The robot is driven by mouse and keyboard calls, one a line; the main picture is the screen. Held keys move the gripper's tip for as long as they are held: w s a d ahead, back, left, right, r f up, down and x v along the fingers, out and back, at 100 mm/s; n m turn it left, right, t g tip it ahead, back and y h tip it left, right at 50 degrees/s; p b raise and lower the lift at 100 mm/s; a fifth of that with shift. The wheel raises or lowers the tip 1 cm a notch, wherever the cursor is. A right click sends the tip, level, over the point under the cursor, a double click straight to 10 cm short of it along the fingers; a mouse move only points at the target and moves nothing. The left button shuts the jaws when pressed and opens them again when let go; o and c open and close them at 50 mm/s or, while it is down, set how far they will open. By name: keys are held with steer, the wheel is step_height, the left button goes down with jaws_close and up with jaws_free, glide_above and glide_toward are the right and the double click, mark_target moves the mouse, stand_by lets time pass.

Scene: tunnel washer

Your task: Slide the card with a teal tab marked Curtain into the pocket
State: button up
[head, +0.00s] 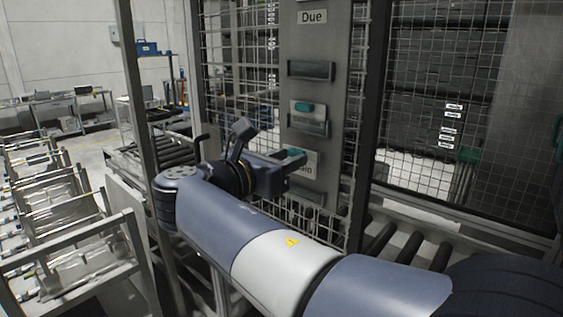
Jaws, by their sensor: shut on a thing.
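A grey panel (336,108) headed "Due" carries dark pockets in a column. My gripper (293,160) is in front of the panel's lower part, shut on a pale card (307,168) with a teal tab (293,153). Only the end of the card's word, like "ain", shows; the gripper hides the rest. A dark pocket (318,200) shows just below the card, partly covered by my arm. I cannot tell whether the card's lower edge touches it. Higher up, another teal-tabbed card (304,107) sits in the middle pocket (308,125). The top pocket (311,70) looks empty.
Wire mesh fencing (425,100) flanks the panel on both sides. A roller conveyor (408,245) is at lower right. Metal racks (70,240) stand at left, and a post (140,110) rises left of my gripper. Workbenches (65,97) are far back.

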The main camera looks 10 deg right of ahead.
mark_target(298, 173)
steer(key=shift+w+d+f+b, duration=0.25)
steer(key=shift+d+f+b, duration=0.05)
steer(key=shift+f+b, duration=0.35)
steer(key=shift+w+d+f+b, duration=0.2)
steer(key=shift+d+f+b, duration=0.15)
steer(key=shift+f+b, duration=0.3)
steer(key=shift+w+d+f+b, duration=0.3)
steer(key=shift+f+b, duration=0.25)
steer(key=shift+f, duration=0.2)
steer(key=shift+f, duration=0.2)
steer(key=shift+f, duration=0.3)
steer(key=shift+f, duration=0.45)
stand_by(0.3)
stand_by(0.5)
steer(key=o, duration=1)
steer(key=shift+o, duration=0.2)
steer(key=shift+s, duration=0.1)
